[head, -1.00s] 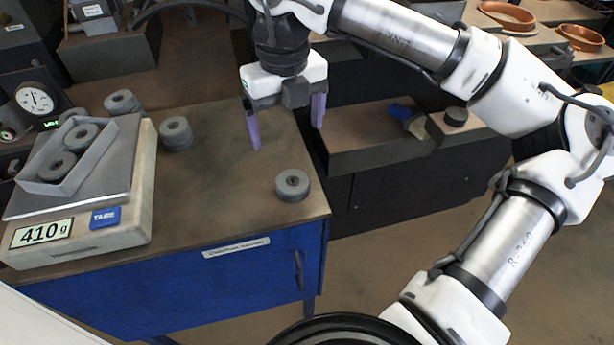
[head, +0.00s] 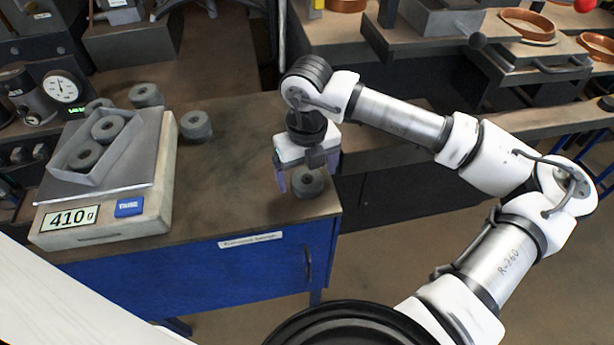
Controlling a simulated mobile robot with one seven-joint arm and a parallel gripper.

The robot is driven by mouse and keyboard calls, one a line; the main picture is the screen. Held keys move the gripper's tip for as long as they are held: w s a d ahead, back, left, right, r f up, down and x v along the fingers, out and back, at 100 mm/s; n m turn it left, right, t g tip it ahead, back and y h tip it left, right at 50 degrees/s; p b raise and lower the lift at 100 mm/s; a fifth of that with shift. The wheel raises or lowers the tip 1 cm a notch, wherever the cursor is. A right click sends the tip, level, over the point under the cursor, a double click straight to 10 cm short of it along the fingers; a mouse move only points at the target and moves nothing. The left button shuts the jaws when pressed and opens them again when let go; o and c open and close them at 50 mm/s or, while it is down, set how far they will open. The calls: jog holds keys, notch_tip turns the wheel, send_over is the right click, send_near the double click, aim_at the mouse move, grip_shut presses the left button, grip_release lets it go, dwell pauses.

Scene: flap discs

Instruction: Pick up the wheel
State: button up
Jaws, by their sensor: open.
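A grey wheel (head: 308,183) with a centre hole lies flat near the right front corner of the blue cabinet's top. My gripper (head: 306,180) is open and points down at this wheel, with one purple finger to its left and the other at its right rear. The gripper body covers part of the wheel's far edge. I cannot tell whether the fingers touch it. More grey wheels lie at the left: one stack (head: 195,126) on the cabinet top, another (head: 146,96) behind the scale, and two in the grey tray (head: 125,146).
The scale (head: 150,215) reads 410 g and carries the tray at the left of the cabinet top (head: 235,150). The middle of the top is clear. A pressure gauge (head: 62,88) stands behind at left.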

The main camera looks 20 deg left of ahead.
jog(key=shift+f, duration=0.45)
jog(key=shift+c, duration=0.2)
jog(key=c, duration=1.1)
jog(key=shift+r, duration=0.1)
